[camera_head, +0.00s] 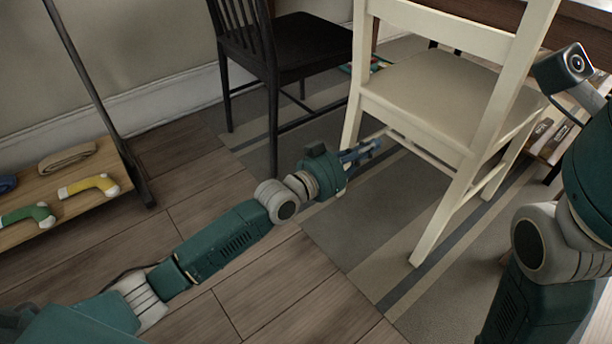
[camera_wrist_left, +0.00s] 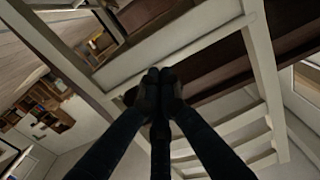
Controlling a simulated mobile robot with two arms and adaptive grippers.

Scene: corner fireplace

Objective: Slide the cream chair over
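The cream chair (camera_head: 430,88) stands upright on the grey striped rug, its backrest toward me. My left gripper (camera_head: 374,148) reaches in low from the left, with its fingertips near the chair's lower rail, between two of its legs. In the left wrist view the fingers of the left gripper (camera_wrist_left: 158,76) meet at their tips, with nothing visible between them. Pale bars of the chair (camera_wrist_left: 190,40) show beyond them from below; I cannot tell whether the tips touch it. My right arm stands at the right edge of the head view; its fingers are not visible.
A black chair (camera_head: 300,45) stands behind, left of the cream one. A brown table (camera_head: 478,12) is at the top right. A low wooden shelf (camera_head: 85,200) with rolled items stands at the left. Bare floor (camera_head: 270,290) lies in front of the rug (camera_head: 345,235).

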